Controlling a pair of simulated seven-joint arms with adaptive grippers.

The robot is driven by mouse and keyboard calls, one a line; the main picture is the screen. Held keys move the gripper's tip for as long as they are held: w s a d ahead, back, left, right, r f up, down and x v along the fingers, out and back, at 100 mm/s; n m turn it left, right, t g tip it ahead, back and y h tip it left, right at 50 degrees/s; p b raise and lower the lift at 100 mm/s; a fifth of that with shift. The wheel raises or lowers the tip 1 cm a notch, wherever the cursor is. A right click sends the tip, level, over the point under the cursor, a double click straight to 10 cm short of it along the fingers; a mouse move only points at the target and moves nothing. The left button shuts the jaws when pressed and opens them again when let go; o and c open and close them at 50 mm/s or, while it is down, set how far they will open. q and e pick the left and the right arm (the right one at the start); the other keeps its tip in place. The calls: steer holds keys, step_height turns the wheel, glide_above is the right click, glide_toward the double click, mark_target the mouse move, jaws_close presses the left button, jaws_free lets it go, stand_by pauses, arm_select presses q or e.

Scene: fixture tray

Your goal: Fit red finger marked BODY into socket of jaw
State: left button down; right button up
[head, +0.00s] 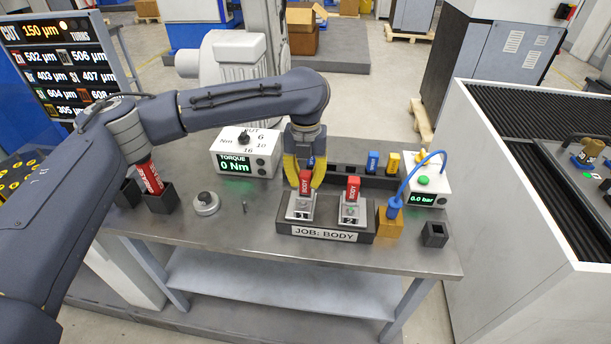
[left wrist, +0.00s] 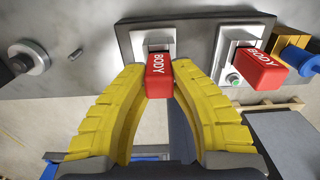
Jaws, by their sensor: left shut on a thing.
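My left gripper (head: 304,180) has yellow fingers and is shut on a red finger marked BODY (head: 306,184). That finger stands upright at jaw 1 (head: 300,206), on the left of the dark fixture. In the left wrist view, the held finger (left wrist: 160,76) lies between the yellow fingertips (left wrist: 159,80), with its lower end at the jaw (left wrist: 150,42). I cannot tell how deep it sits in the socket. A second red BODY finger (head: 353,188) stands upright in jaw 2 (head: 351,210), which has a green light. My right gripper is not in view.
The JOB: BODY fixture (head: 366,232) sits at the table's front. A torque box (head: 246,160) reading 0 Nm stands behind left. A dark rack with blue and yellow fingers (head: 373,162) is behind. A blue hose (head: 408,178) arches right.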

arm_select(q)
steer(key=shift+f, duration=0.1)
steer(key=c, duration=1.1)
jaws_free()
steer(key=shift+r, duration=6)
